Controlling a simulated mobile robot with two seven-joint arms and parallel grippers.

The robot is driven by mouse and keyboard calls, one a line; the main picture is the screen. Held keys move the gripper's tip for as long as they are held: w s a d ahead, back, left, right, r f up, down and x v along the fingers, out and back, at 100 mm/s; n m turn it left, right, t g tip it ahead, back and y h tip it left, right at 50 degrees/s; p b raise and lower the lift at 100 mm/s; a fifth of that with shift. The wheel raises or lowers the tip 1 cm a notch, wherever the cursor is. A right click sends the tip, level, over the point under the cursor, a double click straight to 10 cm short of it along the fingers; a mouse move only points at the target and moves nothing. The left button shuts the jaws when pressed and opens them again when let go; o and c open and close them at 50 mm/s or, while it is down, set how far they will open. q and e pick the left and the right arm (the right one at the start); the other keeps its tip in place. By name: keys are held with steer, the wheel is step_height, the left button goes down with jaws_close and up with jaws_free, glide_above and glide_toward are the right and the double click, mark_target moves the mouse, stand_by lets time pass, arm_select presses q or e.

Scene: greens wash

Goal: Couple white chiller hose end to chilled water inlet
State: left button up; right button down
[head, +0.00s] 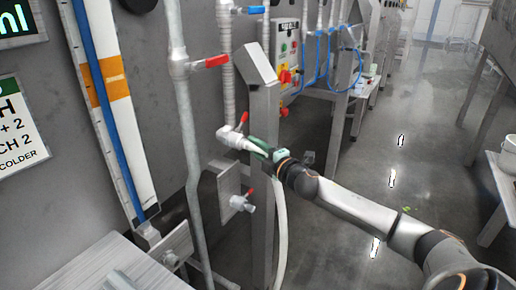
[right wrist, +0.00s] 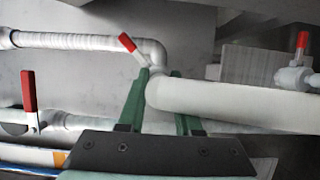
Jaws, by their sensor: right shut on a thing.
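The white chiller hose (head: 280,225) hangs down from my right gripper (head: 268,152). The gripper is shut on the hose near its upper end. In the right wrist view, the green fingers (right wrist: 160,98) straddle the thick white hose (right wrist: 240,98). A white insulated pipe with an elbow and a red lever, apparently the chilled water inlet (head: 232,138), is just left of the gripper. Its elbow (right wrist: 150,52) also shows in the right wrist view, right by the hose end. The fingers partly hide the joint, so I cannot tell whether they are coupled. My left gripper is out of view.
A lower valve with a red lever (head: 243,202) sits on a wall plate below the inlet. A grey vertical pipe with a red lever (head: 215,61) is to the left. A metal post (head: 265,225) stands behind the hose.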

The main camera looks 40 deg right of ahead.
mark_target(261, 153)
steer(key=shift+w+r, duration=0.15)
steer(key=c, duration=0.8)
jaws_free()
steer(key=shift+w+a, duration=0.1)
steer(key=shift+o, duration=1.4)
steer(key=shift+f, duration=0.2)
steer(key=s+b, duration=0.1)
steer(key=s, duration=0.4)
steer(key=shift+s+a+f, duration=0.1)
steer(key=shift+s+a, duration=0.05)
steer(key=shift+s, duration=0.05)
steer(key=shift+s+b, duration=0.45)
steer(key=shift+s, duration=0.75)
steer(key=shift+s+a+r, duration=0.1)
steer(key=shift+s, duration=1.1)
steer(key=shift+s+r, duration=0.1)
steer(key=shift+s, duration=1.1)
